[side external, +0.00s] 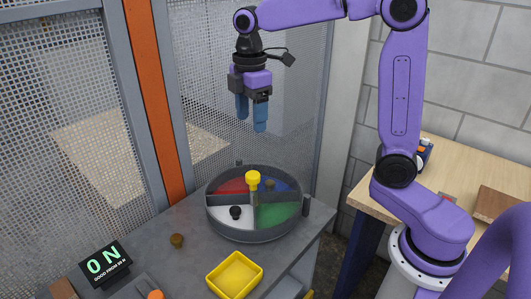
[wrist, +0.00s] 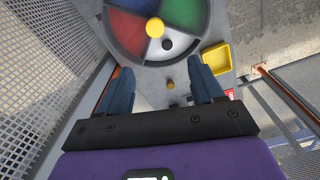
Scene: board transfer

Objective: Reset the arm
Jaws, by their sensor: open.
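My gripper (side external: 251,121) hangs fingers-down in the air, well above the grey bench. Its two blue fingers are apart with nothing between them. In the wrist view my gripper (wrist: 159,68) also shows spread and empty. Below it stands a round grey tray (side external: 240,234) with red, blue, green and white compartments. A yellow knob (side external: 253,179) stands upright at the tray's centre. A small black piece (side external: 235,212) is in the white compartment. In the wrist view the yellow knob (wrist: 155,27) and black piece (wrist: 166,45) are beyond the fingertips.
A yellow square dish (side external: 235,275) is at the bench front. A display (side external: 105,263) stands at left. Mesh panels with an orange post (side external: 155,100) rise behind. A wooden table (side external: 465,160) is at right.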

